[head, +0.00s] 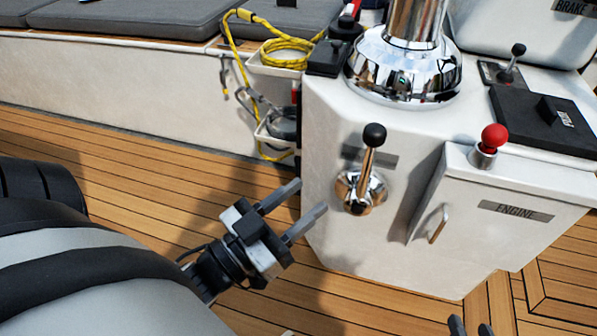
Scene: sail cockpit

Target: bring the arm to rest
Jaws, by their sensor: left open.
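My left gripper (309,197) reaches in from the left, low over the teak floor and in front of the white console (330,245). Its two grey fingers are spread apart with nothing between them. The fingertips are apart from the chrome lever (367,165) with a black knob, which is on the console face up and to the right of them. Dark tips at the bottom edge look like part of my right gripper (471,327); most of it is cut off, so its jaw state is unclear.
An engine box (515,211) with a red knob (494,136) stands at the right. A chrome pedestal (404,65) is on top of the console. Yellow rope (283,50) hangs by the bench (120,85). The teak floor (150,185) around the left gripper is clear.

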